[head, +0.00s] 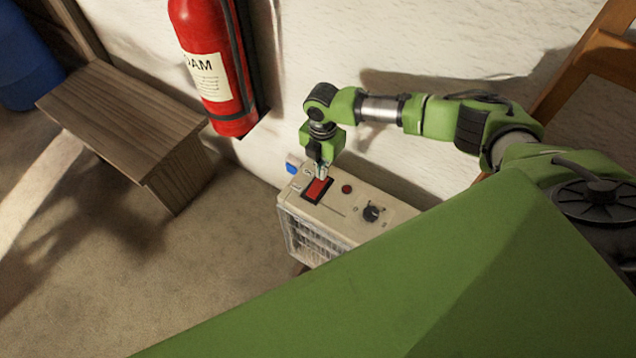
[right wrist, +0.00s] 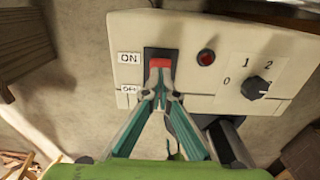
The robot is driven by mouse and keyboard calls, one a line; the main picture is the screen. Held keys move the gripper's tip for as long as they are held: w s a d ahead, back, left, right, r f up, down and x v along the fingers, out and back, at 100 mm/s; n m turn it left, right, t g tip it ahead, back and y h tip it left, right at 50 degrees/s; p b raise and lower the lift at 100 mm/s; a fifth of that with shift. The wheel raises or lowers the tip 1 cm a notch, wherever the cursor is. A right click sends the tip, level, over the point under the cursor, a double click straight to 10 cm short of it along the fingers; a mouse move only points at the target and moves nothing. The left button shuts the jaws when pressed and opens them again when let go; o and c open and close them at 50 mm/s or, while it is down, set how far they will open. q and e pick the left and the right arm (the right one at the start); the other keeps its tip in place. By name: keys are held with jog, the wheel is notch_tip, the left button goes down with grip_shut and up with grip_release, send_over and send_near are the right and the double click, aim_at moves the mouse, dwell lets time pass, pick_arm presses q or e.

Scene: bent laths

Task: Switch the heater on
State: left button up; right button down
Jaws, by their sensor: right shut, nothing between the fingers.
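The heater (head: 335,226) is a cream box with a front grille, standing by the white wall in the head view. Its top carries a red rocker switch (head: 316,191), a small red lamp (head: 347,188) and a black dial (head: 372,212). In the right wrist view the switch (right wrist: 160,62) sits beside an ON label (right wrist: 129,58) and an OFF label (right wrist: 128,88). My right gripper (head: 321,173) is shut and empty, its tips at the switch; the tips (right wrist: 161,66) cover its OFF-side part. I cannot tell whether they touch it. My left gripper is not in view.
A red fire extinguisher (head: 215,65) hangs on the wall behind the heater. A wooden bench (head: 125,115) stands to the left, with a blue drum (head: 25,60) beyond it. The floor (head: 220,270) left of the heater is clear.

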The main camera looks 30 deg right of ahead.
jog(key=shift+f+b, duration=0.75)
jog(key=shift+f, duration=0.45)
dwell(0.6)
jog(key=shift+r, duration=0.15)
notch_tip(320, 180, up, 7)
jog(key=p, duration=0.7)
dwell(0.4)
